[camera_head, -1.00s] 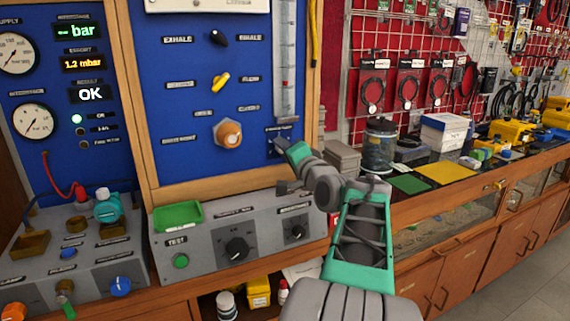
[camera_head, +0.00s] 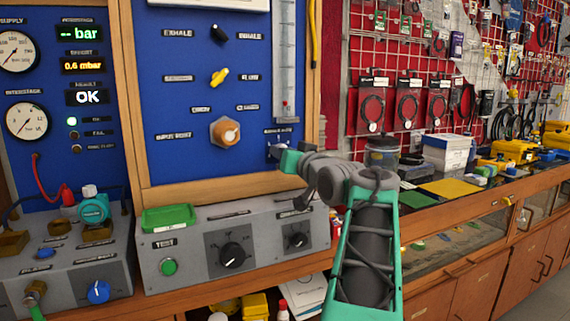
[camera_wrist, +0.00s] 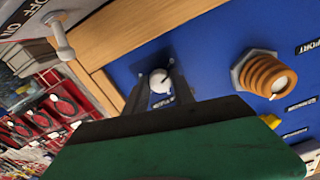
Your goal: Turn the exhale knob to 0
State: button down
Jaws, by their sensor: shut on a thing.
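My gripper (camera_head: 277,151) is at the lower right of the blue panel (camera_head: 180,110), below the clear flow tube. In the wrist view, its two dark fingers (camera_wrist: 157,86) are shut on a small knob (camera_wrist: 159,80) with a pale round face and a dark pointer line. The label above this knob is too small to read. A black pointer knob (camera_head: 219,35) at the top of the panel sits between labels, one of which looks like EXHALE. The orange readout (camera_head: 83,66) shows 0.6 mbar.
An orange knob (camera_head: 225,132) and a yellow lever (camera_head: 219,76) are left of my gripper. The flow tube (camera_head: 285,60) has a red float near its bottom. A wooden frame edge (camera_head: 311,100) is just right. A grey console (camera_head: 190,240) with black dials lies below.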

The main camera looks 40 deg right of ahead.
jog(key=shift+f+n+b, duration=0.1)
jog(key=shift+n+b, duration=0.5)
jog(key=shift+n, duration=0.2)
jog(key=c, duration=1.1)
grip_release()
jog(key=shift+o, duration=0.2)
jog(key=v, duration=0.7)
jog(key=shift+s, duration=0.4)
jog(key=shift+a, duration=0.1)
